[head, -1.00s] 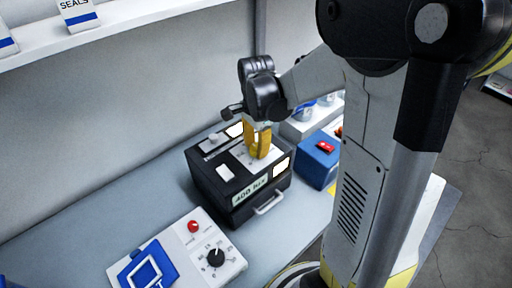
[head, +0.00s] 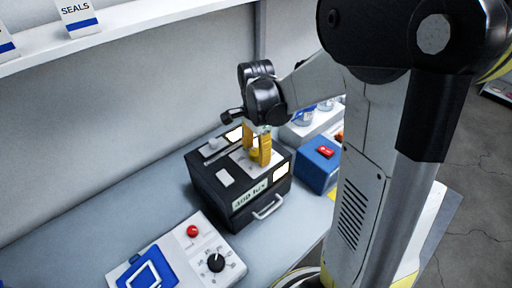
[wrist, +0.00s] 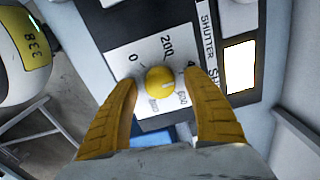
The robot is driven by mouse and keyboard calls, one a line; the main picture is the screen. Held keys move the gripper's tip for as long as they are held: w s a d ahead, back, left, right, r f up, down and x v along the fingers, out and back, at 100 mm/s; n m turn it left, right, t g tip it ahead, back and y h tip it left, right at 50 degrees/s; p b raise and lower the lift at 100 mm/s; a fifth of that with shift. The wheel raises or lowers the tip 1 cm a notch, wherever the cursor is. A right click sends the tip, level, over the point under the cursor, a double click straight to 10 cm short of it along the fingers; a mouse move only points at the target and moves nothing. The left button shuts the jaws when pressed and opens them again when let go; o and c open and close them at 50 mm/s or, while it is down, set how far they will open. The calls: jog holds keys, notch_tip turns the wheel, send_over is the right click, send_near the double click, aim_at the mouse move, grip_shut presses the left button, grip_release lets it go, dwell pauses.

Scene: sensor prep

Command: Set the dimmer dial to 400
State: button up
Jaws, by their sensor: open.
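The dimmer dial (wrist: 160,79) is a round yellow knob on a white plate (wrist: 124,60) marked 0, 200, a partly hidden 4, 600 and 800. A short pale mark shows on its lower right part. My gripper (wrist: 162,88) is open, with one yellow finger on each side of the dial and gaps between. In the head view, my gripper (head: 256,155) is over the top of the black box (head: 215,190) that carries the dial. The box's front display (head: 250,194) appears to read 400 lux, though the digits are small.
The box also has a shutter label, a lit white panel (wrist: 239,66) and a front handle (head: 267,208). A white panel with a red button and black knob (head: 215,263) lies in front. A blue box (head: 318,168) stands close on the right. Bare bench shows at left.

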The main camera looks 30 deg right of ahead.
aim_at(256, 152)
notch_tip(256, 152, up, 12)
dwell(0.4)
dwell(0.3)
